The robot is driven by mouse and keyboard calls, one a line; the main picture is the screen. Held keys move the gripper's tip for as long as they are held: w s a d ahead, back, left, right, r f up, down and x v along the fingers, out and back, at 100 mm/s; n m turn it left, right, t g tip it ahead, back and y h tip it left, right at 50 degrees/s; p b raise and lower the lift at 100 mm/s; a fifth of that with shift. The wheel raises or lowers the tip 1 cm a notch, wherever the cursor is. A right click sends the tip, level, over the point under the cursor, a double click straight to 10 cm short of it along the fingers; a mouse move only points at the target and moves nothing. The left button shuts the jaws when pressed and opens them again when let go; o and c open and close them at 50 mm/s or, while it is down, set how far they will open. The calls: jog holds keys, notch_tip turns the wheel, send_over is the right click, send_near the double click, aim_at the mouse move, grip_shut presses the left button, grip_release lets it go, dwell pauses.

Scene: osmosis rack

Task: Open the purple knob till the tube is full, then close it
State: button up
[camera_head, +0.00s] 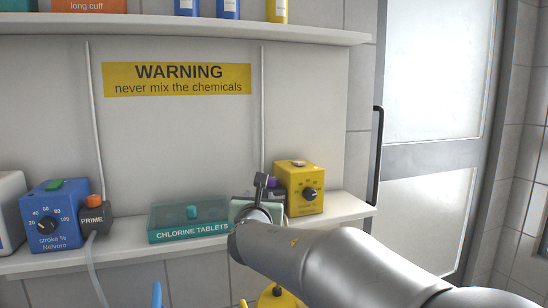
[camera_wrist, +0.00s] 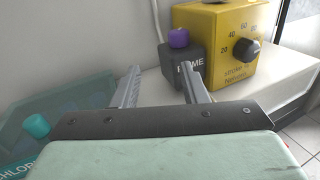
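The purple knob (camera_wrist: 179,37) sits on top of a dark block marked PRIME (camera_wrist: 188,68), beside the yellow pump (camera_wrist: 228,40). In the head view, the knob (camera_head: 272,182) is mostly hidden behind my gripper (camera_head: 263,187). In the wrist view, my gripper (camera_wrist: 160,70) is open and empty. Its fingers point towards the block, with the right fingertip just in front of it and below the knob. I cannot tell whether they touch. A thin pale tube (camera_head: 262,110) runs up the wall above the block; its fill level is not clear.
On the same shelf stand a blue pump (camera_head: 54,215) with an orange-knobbed PRIME block (camera_head: 93,220) and a teal CHLORINE TABLETS box (camera_head: 190,219). An upper shelf (camera_head: 180,29) holds bottles. A door with a black handle (camera_head: 376,155) is at right.

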jog(key=s+a+r+m+h+p, duration=0.1)
jog(key=s+m+h+p, duration=0.1)
jog(key=s+h+p, duration=0.4)
jog(key=y+p, duration=0.2)
jog(key=p, duration=0.2)
send_near(271, 183)
jog(key=w, duration=0.3)
jog(key=w+d, duration=0.1)
jog(key=w, duration=0.2)
jog(key=w+d, duration=0.1)
jog(key=w, duration=0.2)
jog(key=shift+r, duration=0.15)
jog(key=shift+c, duration=0.2)
jog(key=c, duration=0.7)
jog(key=shift+o, duration=0.2)
jog(key=shift+b, duration=0.45)
